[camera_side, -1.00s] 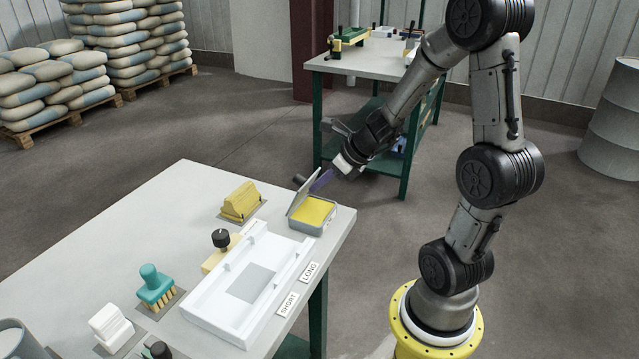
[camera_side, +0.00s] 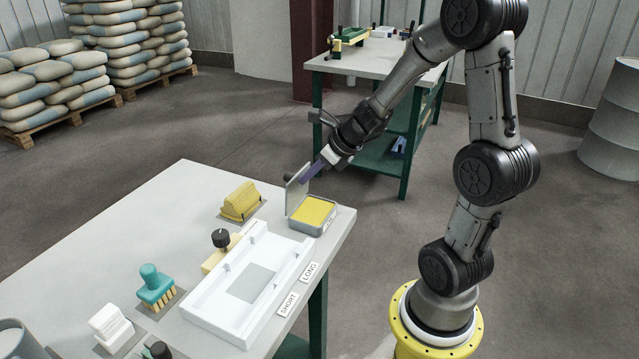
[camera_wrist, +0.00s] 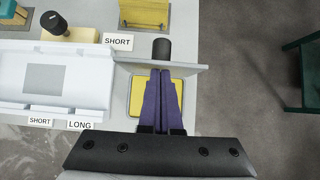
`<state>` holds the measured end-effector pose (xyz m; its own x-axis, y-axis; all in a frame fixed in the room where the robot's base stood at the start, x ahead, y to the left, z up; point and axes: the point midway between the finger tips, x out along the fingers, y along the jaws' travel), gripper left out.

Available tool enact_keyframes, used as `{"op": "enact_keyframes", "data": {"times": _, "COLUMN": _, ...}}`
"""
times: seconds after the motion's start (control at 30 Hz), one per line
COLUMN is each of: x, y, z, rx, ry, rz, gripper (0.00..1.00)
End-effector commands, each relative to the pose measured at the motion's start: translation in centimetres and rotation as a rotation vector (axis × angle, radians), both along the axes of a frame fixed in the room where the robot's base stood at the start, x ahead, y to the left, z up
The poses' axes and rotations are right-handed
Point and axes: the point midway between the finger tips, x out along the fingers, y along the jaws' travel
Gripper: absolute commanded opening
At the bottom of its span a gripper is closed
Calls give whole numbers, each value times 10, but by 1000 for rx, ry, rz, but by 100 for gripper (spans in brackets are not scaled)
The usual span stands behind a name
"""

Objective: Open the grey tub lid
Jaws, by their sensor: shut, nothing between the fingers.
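The grey tub (camera_side: 318,226) sits near the right corner of the table, with a yellow surface inside. Its grey lid (camera_side: 297,189) is hinged up and stands about upright on the tub's far left side. My gripper (camera_side: 304,178) is shut and empty, its purple fingers at the upper part of the lid's inner face. In the wrist view the shut fingers (camera_wrist: 162,76) reach over the yellow filling (camera_wrist: 137,98) to the lid (camera_wrist: 185,66), seen nearly edge-on. I cannot tell for sure whether they touch the lid. A dark knob (camera_wrist: 161,49) shows beyond the lid.
A white tray (camera_side: 212,300) lies left of the tub, with LONG and SHORT labels along its edge. A yellow block (camera_side: 240,201) stands behind it. A teal-handled brush (camera_side: 155,285) is at the left.

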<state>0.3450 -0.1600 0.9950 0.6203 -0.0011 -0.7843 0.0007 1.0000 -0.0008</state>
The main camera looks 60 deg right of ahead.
Motion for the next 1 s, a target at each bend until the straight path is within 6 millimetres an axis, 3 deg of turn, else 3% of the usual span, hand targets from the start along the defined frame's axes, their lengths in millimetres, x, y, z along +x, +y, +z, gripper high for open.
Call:
{"op": "enact_keyframes", "data": {"times": 0.4, "x": 24, "y": 0, "z": 5, "rx": 0, "ry": 0, "rz": 1, "gripper": 0}}
{"op": "enact_keyframes", "data": {"times": 1.0, "x": 29, "y": 0, "z": 6, "rx": 1, "ry": 0, "rz": 1, "gripper": 0}}
